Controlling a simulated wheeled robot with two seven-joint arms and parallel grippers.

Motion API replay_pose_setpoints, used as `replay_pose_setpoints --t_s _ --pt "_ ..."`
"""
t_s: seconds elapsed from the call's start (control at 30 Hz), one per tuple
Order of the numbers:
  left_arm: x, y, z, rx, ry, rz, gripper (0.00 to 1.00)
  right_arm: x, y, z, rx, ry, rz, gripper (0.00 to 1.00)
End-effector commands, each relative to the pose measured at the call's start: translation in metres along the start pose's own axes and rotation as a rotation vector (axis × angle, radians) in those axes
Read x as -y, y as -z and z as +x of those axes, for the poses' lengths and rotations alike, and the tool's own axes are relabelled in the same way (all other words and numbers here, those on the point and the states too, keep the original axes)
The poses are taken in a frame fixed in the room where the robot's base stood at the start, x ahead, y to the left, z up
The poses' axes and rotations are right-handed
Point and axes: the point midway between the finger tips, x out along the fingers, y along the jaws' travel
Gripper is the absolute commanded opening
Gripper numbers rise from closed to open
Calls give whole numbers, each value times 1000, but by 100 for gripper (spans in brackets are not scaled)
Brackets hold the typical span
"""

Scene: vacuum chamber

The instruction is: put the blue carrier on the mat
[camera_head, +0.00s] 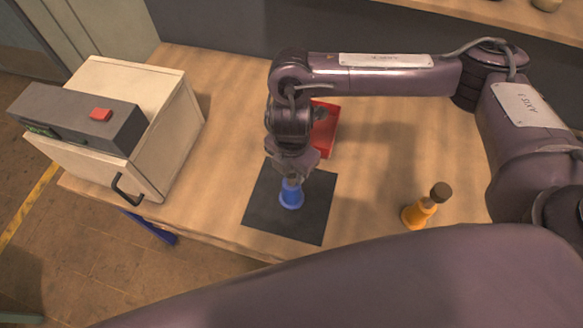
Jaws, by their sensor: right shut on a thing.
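The blue carrier (291,196) is a small blue piece with a flared round base. It is over the black square mat (312,225) on the wooden table, near the table's front edge. I cannot tell whether its base touches the mat. My right gripper (291,177) points down from above and is shut on the upper part of the blue carrier, hiding its top. My left gripper is not in view.
A red tray (325,130) lies behind my right gripper, partly hidden by it. An orange carrier with a brown top (420,213) stands to the right of the mat. A cream chamber (140,110) with a grey control box (75,118) stands at the left.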

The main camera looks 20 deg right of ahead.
Motion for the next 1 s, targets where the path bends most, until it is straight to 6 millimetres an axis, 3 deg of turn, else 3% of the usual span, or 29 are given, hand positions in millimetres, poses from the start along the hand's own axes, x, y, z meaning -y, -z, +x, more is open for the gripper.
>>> replay_pose_setpoints --t_s 0.37,0.4,0.57,0.83,1.0 --pt "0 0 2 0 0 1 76 -1 0 3 0 -3 0 0" --pt "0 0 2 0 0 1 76 -1 0 3 0 -2 0 39" --pt "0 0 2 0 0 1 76 -1 0 3 0 -1 0 58" --pt "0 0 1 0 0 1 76 -1 0 2 0 -2 0 58" --pt "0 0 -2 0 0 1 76 -2 -1 -12 3 -6 -2 58"
